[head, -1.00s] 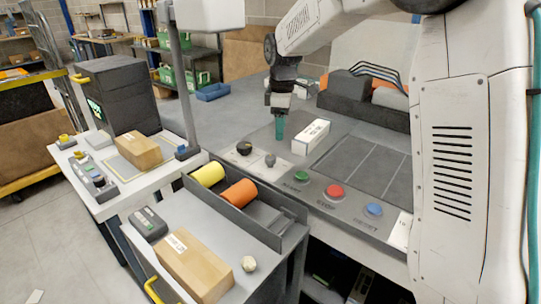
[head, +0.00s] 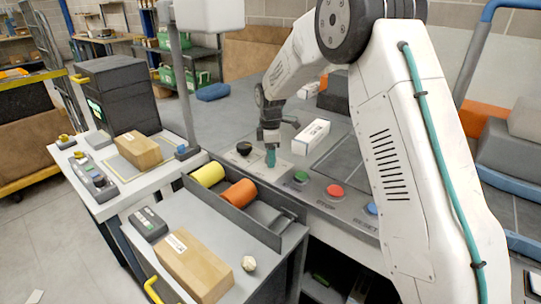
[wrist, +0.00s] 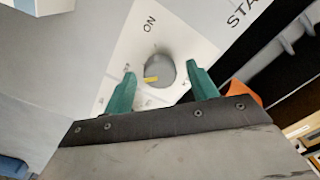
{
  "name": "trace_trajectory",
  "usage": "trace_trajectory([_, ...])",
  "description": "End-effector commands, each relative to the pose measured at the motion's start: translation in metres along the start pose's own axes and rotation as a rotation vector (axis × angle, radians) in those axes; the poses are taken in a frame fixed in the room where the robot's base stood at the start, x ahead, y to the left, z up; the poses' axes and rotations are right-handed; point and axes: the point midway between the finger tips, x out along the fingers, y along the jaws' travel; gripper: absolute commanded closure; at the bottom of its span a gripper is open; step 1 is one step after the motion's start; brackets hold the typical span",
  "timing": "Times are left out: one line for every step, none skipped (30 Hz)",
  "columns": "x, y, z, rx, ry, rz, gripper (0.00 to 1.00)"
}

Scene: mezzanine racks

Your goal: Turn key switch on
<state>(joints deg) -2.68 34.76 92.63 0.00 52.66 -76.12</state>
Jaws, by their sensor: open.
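The key switch (wrist: 160,70) is a round grey knob with a yellow mark on its lower left side. It sits on a pale plate, with the word ON printed above and left of it in the wrist view. My gripper (wrist: 161,72) is open, its two teal fingers one on each side of the knob, with gaps visible. Whether the tips reach down around the knob or stop just above it, I cannot tell. In the head view my gripper (head: 270,158) points down over the switch and hides it.
A black knob (head: 244,148) stands just left of my gripper. A white box (head: 311,136) lies close on the right. Green (head: 301,177), red (head: 335,191) and blue (head: 372,208) buttons line the panel's front. A tray with yellow and orange rolls (head: 239,192) is in front.

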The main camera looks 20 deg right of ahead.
Motion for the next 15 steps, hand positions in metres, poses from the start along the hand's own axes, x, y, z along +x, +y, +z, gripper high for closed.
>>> trace_trajectory([0.0025,0.0,0.0,0.0,0.0,0.0,0.42])
trace_trajectory([0.0033,0.0,0.0,0.0,0.0,0.001,0.42])
trace_trajectory([0.004,0.0001,0.0,0.0,0.0,0.001,0.42])
trace_trajectory([0.0042,0.0001,0.0,0.0,0.0,0.001,0.42])
trace_trajectory([0.0043,0.0001,0.0,0.0,0.0,0.001,0.42])
trace_trajectory([0.0042,0.0001,0.0,0.0,0.0,0.002,0.42])
trace_trajectory([0.0042,0.0001,0.0,0.0,0.0,0.001,0.42])
trace_trajectory([0.0041,0.0001,0.0,0.0,0.0,0.001,0.42])
trace_trajectory([0.0041,0.0001,0.0,0.001,0.0,0.001,0.42])
trace_trajectory([0.0041,0.0001,0.0,0.001,0.0,0.001,0.48])
trace_trajectory([0.0041,0.0001,0.0,0.001,0.0,0.001,0.56])
trace_trajectory([0.004,0.0001,0.0,0.001,0.0,0.001,0.67])
trace_trajectory([0.004,0.0001,0.0,0.001,0.0,0.001,0.76])
trace_trajectory([0.004,0.0001,0.0,0.001,0.0,0.001,0.84])
trace_trajectory([0.004,0.0001,0.0,0.001,0.0,0.001,0.87])
